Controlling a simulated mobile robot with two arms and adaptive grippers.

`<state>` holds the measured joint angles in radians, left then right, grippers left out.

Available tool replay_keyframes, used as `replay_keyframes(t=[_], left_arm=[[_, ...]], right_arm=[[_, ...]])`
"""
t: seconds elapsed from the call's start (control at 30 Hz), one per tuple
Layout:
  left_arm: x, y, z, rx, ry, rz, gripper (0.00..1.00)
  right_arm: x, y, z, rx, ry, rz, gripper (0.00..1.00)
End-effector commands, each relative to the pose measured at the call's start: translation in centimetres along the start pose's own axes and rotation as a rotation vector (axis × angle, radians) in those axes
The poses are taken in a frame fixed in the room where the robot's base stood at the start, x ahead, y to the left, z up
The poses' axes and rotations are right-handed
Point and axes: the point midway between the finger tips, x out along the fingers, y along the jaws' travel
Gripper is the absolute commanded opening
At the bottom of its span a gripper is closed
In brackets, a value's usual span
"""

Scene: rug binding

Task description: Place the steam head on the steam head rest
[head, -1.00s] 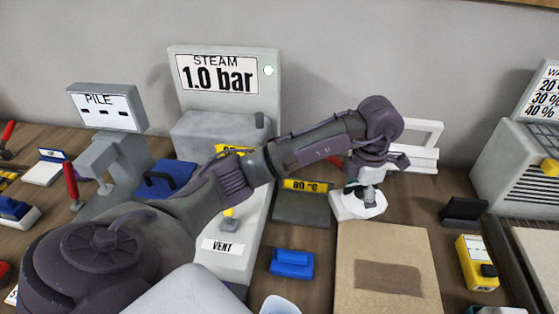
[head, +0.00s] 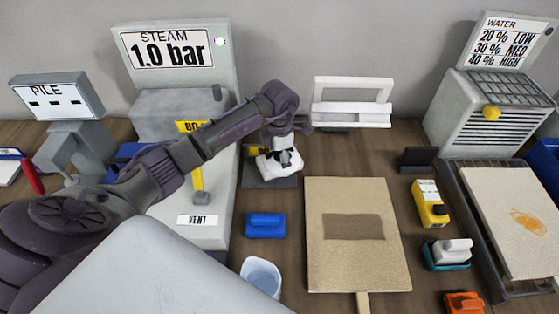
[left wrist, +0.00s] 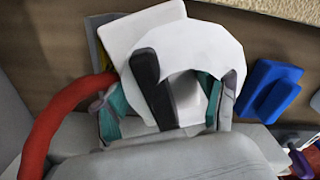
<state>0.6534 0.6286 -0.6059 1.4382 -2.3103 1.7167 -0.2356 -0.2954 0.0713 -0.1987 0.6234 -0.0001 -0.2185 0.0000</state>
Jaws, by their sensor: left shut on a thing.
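The white steam head (head: 272,163) is over the dark grey plate of the steam head rest (head: 267,183). It covers most of the plate and part of the rest's yellow label (head: 254,151). I cannot tell whether it touches the plate. My left gripper (head: 286,154) is shut on the steam head from above. In the left wrist view the white steam head (left wrist: 198,45) is between the fingers of the left gripper (left wrist: 182,95). My right gripper is not in view.
The steam unit (head: 185,110) stands left of the rest, with a yellow lever in front. A blue block (head: 265,225) and a light cup (head: 261,275) are nearer. A tan board (head: 330,265) lies to the right. A red hose (left wrist: 52,125) curves at left in the wrist view.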

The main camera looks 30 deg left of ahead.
Motion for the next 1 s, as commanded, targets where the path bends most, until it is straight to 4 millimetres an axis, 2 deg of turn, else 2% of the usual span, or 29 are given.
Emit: replay_keyframes(t=[0.03,0.2,0.57,0.6,0.7,1.0], left_arm=[[0.4,-0.1,0.0,-0.002,0.001,-0.003,0.4],[1.9,0.0,0.1,-0.001,-0.002,0.001,0.4],[2.4,0.1,0.1,0.0,-0.002,0.002,0.4],[2.4,0.0,0.0,0.0,0.0,0.001,0.79],[2.4,0.0,0.0,0.0,0.0,0.001,0.96],[2.3,0.0,0.0,0.0,0.0,0.0,0.98]], right_arm=[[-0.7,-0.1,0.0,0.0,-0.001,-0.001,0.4],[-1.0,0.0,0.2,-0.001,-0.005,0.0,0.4],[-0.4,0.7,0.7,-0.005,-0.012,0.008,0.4],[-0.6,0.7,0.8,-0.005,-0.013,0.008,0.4],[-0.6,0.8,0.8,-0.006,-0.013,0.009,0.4],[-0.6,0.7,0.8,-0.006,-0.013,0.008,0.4]])
